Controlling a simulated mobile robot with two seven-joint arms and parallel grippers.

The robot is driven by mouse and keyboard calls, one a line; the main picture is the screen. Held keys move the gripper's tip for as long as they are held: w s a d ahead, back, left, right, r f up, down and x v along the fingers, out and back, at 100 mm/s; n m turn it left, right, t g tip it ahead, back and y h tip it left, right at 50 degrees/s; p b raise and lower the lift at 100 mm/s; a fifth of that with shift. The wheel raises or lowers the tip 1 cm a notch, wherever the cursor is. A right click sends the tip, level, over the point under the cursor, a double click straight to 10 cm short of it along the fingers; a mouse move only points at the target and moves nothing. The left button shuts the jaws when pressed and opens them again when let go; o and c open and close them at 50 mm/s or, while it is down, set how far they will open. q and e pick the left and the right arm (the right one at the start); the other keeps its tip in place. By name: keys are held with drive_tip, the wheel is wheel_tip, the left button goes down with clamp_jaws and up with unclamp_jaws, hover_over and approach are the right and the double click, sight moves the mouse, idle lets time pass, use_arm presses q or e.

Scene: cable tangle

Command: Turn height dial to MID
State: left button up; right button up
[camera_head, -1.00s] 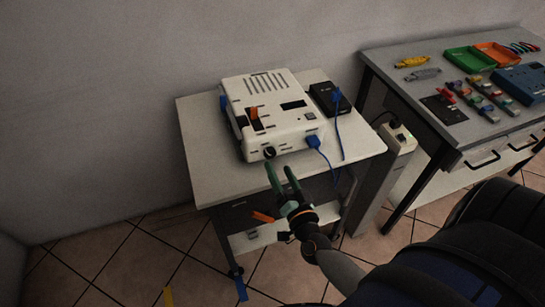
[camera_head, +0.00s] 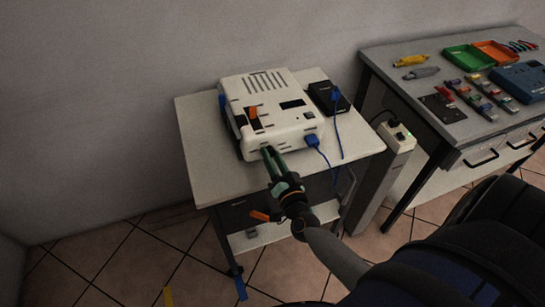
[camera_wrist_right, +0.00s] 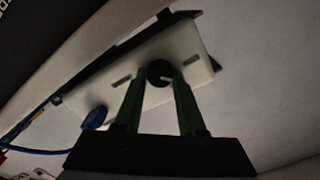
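The white device (camera_head: 272,112) stands on a small table. Its dark round height dial (camera_wrist_right: 159,73) has a light pointer mark and sits on the front face, seen in the wrist view. In the head view my fingers hide the dial. My right gripper (camera_head: 269,151) reaches the front left of the device. In the wrist view its green fingers (camera_wrist_right: 160,80) stand on either side of the dial and appear closed against it. The labels near the dial are too small to read. My left gripper is not in view.
A blue cable (camera_head: 319,150) plugs into the device front, right of the dial. A black box (camera_head: 329,97) stands beside the device. The small table (camera_head: 205,160) has bare space at the left. A workbench (camera_head: 390,60) with trays and tools stands at the right.

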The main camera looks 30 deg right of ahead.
clamp_jaws()
drive_tip(key=m, duration=0.3)
drive_tip(key=shift+f+m, duration=0.1)
drive_tip(key=shift+m, duration=0.2)
drive_tip(key=shift+s+f+m, duration=0.1)
drive_tip(key=shift+m, duration=0.9)
drive_tip(key=shift+f, duration=0.1)
drive_tip(key=shift+o, duration=1.2)
unclamp_jaws()
drive_tip(key=shift+a, duration=0.1)
drive_tip(key=o, duration=0.3)
